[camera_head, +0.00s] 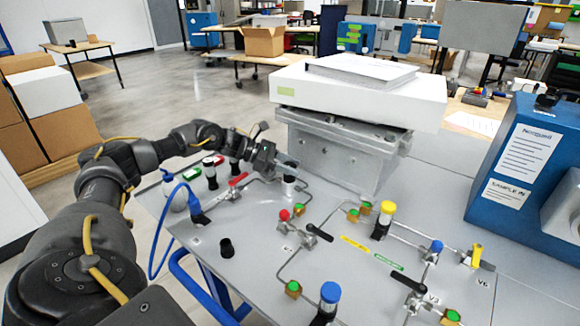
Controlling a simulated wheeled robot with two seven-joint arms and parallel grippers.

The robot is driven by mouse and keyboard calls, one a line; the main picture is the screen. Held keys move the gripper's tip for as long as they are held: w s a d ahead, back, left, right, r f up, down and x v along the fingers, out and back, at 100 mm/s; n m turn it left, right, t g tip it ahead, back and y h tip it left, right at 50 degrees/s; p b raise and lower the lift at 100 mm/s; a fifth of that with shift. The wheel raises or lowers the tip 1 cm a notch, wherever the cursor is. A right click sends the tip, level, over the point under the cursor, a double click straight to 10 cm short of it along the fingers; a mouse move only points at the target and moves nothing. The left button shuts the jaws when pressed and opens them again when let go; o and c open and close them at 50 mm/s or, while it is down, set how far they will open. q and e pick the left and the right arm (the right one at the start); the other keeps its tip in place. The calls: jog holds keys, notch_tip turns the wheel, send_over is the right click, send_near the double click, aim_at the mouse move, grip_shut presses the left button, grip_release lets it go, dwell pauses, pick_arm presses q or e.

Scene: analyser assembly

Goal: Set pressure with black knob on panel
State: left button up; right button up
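The grey panel (255,215) carries several knobs, valves and thin pipes. My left gripper (288,168) reaches in over the back left of the panel, above a pale cylindrical fitting with a dark base (289,187). It partly covers the top of that fitting; I cannot tell whether it touches it. The fingers are too small to tell open from shut. My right gripper is not in view.
A metal block with a white box (360,98) on top stands behind the gripper. A blue analyser (525,165) is at the right. Yellow-topped (387,208) and blue-topped (330,293) posts rise from the panel. A blue cable (160,235) loops at the left edge.

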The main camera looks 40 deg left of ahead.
pick_arm(q)
jog(key=o, duration=0.4)
jog(key=shift+s+a, duration=0.15)
jog(key=shift+a, duration=0.1)
jog(key=b+v, duration=0.1)
jog(key=v, duration=0.9)
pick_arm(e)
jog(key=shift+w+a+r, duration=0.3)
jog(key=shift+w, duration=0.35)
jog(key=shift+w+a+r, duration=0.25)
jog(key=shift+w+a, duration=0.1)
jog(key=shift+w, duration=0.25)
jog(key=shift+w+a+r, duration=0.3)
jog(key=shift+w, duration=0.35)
pick_arm(q)
jog(key=shift+s+r, duration=0.1)
